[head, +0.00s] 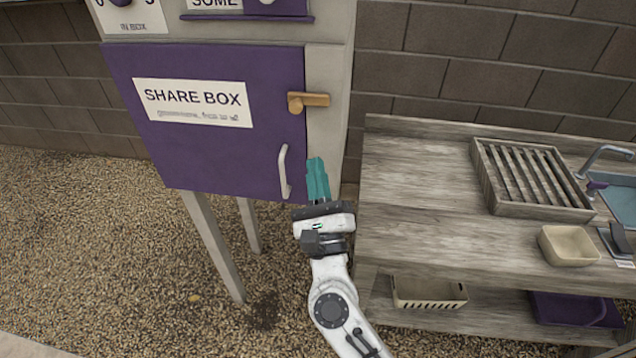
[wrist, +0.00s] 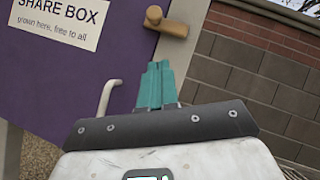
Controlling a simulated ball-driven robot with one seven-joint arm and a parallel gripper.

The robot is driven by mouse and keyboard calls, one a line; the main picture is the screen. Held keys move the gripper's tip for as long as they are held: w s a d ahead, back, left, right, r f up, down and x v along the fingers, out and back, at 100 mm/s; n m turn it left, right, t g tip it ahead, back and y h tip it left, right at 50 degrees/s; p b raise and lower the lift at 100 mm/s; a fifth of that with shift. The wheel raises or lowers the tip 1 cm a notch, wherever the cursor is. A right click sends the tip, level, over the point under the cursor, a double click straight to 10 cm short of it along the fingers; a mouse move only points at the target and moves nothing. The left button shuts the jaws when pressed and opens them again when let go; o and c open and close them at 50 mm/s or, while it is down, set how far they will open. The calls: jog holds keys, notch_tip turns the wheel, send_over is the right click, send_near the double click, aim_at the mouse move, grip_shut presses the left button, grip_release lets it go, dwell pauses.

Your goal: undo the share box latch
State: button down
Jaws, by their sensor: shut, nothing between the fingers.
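The share box (head: 225,155) has a purple door with a white "SHARE BOX" label (head: 193,103). Its latch (head: 308,101) is a wooden turn-piece at the door's right edge, lying level across onto the pale frame. It also shows in the wrist view (wrist: 168,25), above the fingertips. A white door handle (head: 284,172) stands upright lower on the door, left of my gripper. My gripper (head: 316,165) has teal fingers, shut and empty, pointing up below the latch and apart from it in the head view. In the wrist view the fingers (wrist: 154,75) sit right of the handle (wrist: 107,97).
A grey wooden bench (head: 420,190) stands close on the right, with a slatted crate (head: 488,180), a beige bowl (head: 568,246) and a sink (head: 618,205). A beige basket (head: 428,293) is on its lower shelf. A block wall (head: 480,60) is behind. Gravel is open at left.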

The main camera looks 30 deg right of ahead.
aim_at(307, 103)
jog(key=w+r+p, duration=0.3)
jog(key=w+r, duration=0.2)
jog(key=shift+r, duration=0.35)
jog(key=shift+a, duration=0.1)
